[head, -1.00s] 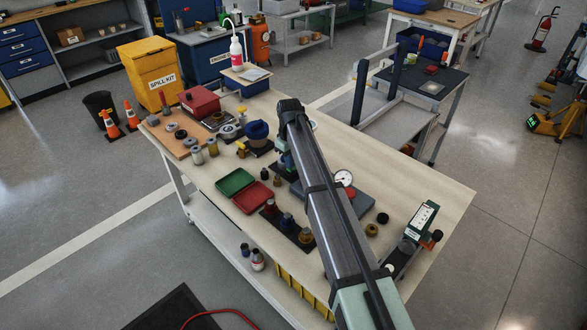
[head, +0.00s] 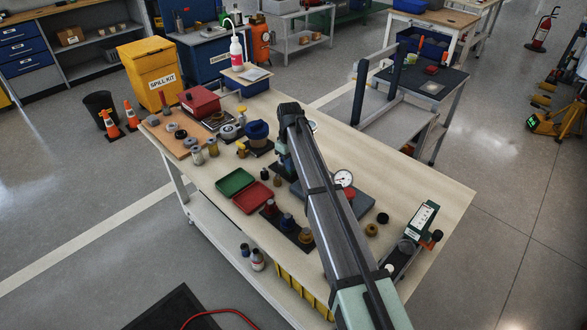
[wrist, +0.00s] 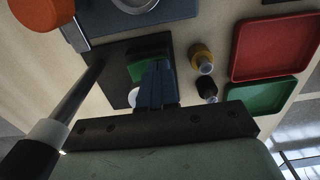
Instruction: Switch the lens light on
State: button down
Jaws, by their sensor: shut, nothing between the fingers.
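My gripper (wrist: 157,68) is shut and empty; its dark blue fingers reach over a dark base plate (wrist: 112,82) in the wrist view. A green piece (wrist: 149,54) on that plate shows just beyond the fingertips and is partly covered by them. A pale round spot (wrist: 133,97) lies beside the fingers. A dark rod (wrist: 78,103) with a white collar crosses the left side. I cannot tell for sure which of these parts belong to the lens light, whether the fingers touch the green piece, or whether a light glows. In the head view my arm hides the fingertips.
Red (head: 252,197) and green (head: 235,182) trays lie left of my arm on the workbench (head: 415,178). Small bottles stand nearby. A dial gauge (head: 343,178) stands right of the arm. A blue round part (head: 256,130) sits farther back.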

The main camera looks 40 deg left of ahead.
jog(key=shift+r, duration=0.15)
notch_tip(320, 180, up, 7)
dwell(0.9)
dwell(0.5)
